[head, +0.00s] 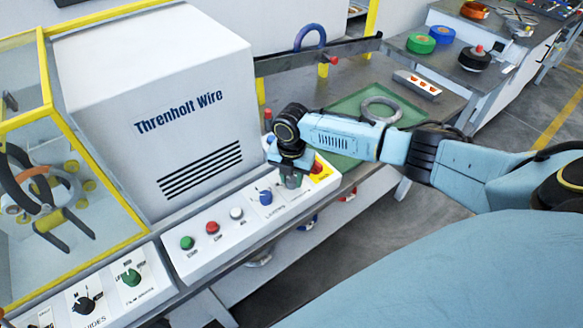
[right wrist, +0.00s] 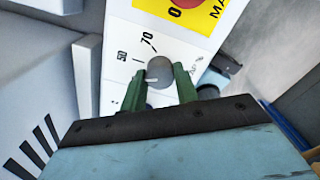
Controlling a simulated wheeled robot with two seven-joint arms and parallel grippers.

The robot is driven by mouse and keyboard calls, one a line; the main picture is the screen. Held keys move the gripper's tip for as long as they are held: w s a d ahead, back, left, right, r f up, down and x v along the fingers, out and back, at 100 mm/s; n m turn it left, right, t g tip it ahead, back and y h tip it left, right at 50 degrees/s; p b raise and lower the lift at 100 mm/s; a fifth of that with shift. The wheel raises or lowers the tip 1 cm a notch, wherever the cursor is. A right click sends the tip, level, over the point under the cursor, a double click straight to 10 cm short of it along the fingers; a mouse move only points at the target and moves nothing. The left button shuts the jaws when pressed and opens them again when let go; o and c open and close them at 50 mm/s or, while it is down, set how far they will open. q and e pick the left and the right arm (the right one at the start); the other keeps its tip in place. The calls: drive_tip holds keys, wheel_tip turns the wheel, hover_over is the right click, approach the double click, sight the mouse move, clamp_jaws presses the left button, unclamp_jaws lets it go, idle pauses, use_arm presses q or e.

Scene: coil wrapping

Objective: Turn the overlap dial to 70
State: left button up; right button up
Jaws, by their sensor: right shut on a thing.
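The overlap dial is a round grey knob (right wrist: 160,72) on the white control panel, seen in the right wrist view. The printed marks 50 and 70 show beside it. A short white line shows on the knob's lower left, but I cannot tell for sure which value it points to. My right gripper (right wrist: 158,88) has its two green fingers on either side of the knob and is shut on it. In the head view my right gripper (head: 291,181) reaches down onto the panel's right end and hides most of the dial. My left gripper is not in view.
A red stop button (head: 318,168) on a yellow plate sits close to the right gripper. A blue knob (head: 265,197) and white, red and green buttons (head: 187,242) lie left along the panel. Behind the arm, a wire coil (head: 381,109) rests on a green mat (head: 345,108).

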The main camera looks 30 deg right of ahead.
drive_tip(key=m+p, duration=0.1)
drive_tip(key=m, duration=0.1)
drive_tip(key=m+p, duration=0.1)
drive_tip(key=p, duration=0.1)
drive_tip(key=shift+r+m, duration=0.2)
drive_tip(key=shift+m, duration=0.2)
drive_tip(key=m+p, duration=0.3)
drive_tip(key=m, duration=0.1)
drive_tip(key=shift+m, duration=0.3)
drive_tip(key=m+p, duration=0.2)
drive_tip(key=m, duration=0.2)
drive_tip(key=m+p, duration=0.1)
drive_tip(key=m, duration=0.3)
drive_tip(key=shift+f+p, duration=0.15)
drive_tip(key=shift+p, duration=0.2)
drive_tip(key=shift+m, duration=0.4)
drive_tip(key=o, duration=1)
